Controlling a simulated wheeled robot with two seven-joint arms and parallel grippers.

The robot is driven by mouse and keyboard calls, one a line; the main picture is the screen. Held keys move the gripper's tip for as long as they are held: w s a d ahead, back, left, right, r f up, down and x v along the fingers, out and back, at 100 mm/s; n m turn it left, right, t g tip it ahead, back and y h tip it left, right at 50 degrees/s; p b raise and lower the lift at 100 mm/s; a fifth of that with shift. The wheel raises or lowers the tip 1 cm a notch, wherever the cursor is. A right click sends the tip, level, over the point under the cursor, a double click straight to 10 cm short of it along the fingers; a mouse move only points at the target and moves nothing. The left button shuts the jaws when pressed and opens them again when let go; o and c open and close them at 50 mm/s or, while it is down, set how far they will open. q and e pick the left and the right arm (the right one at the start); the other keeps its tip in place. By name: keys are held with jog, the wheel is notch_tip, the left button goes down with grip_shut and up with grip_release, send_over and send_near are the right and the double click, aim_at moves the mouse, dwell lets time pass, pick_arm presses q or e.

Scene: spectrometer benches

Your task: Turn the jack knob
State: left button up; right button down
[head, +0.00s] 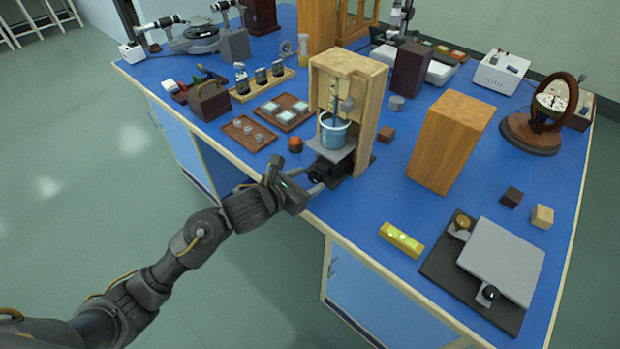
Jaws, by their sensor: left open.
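A small jack with a grey top plate (333,149) and a dark base stands inside a wooden frame (367,105) near the bench's front edge. A blue-grey pot (334,131) rests on the plate. The black jack knob (317,173) faces the front edge. My left gripper (316,187) is open, with its fingertips close to the knob. Whether the fingers touch the knob or stand around it I cannot tell. My right gripper is not in view.
An orange-brown round object (295,145) stands left of the jack. Trays of samples (249,133) lie further left. A tall wooden block (450,140), a yellow level (401,240) and a grey-plated device (500,262) stand right.

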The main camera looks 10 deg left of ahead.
pick_arm(q)
jog(key=shift+x, duration=0.8)
jog(key=shift+c, duration=0.3)
jog(key=c, duration=0.9)
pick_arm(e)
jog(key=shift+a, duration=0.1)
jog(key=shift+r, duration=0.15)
